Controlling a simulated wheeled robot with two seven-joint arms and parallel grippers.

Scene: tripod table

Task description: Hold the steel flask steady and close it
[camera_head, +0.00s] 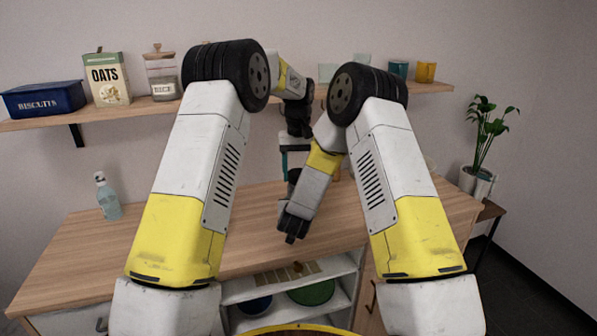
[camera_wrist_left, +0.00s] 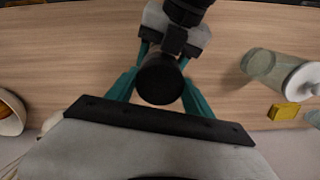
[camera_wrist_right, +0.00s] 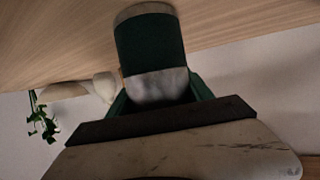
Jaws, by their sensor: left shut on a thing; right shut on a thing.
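In the left wrist view, a round black lid (camera_wrist_left: 160,80) sits between the teal fingers of my left gripper (camera_wrist_left: 160,92), which is shut on it. In the right wrist view, the flask (camera_wrist_right: 150,48), dark green with a bare steel band, stands on the table between the fingers of my right gripper (camera_wrist_right: 160,98), shut on it near the steel band. In the head view my left gripper (camera_head: 285,163) points down above the counter, and my right forearm hides most of the flask. The lid hides the flask's mouth from above; I cannot tell whether they touch.
The wooden counter (camera_head: 80,245) holds a soap bottle (camera_head: 107,197) at left. A shelf (camera_head: 130,110) with a biscuit tin (camera_head: 43,99), oats box (camera_head: 106,79) and rice jar (camera_head: 161,76) runs behind. A glass jar (camera_wrist_left: 275,70) and yellow block (camera_wrist_left: 283,112) are near my left gripper.

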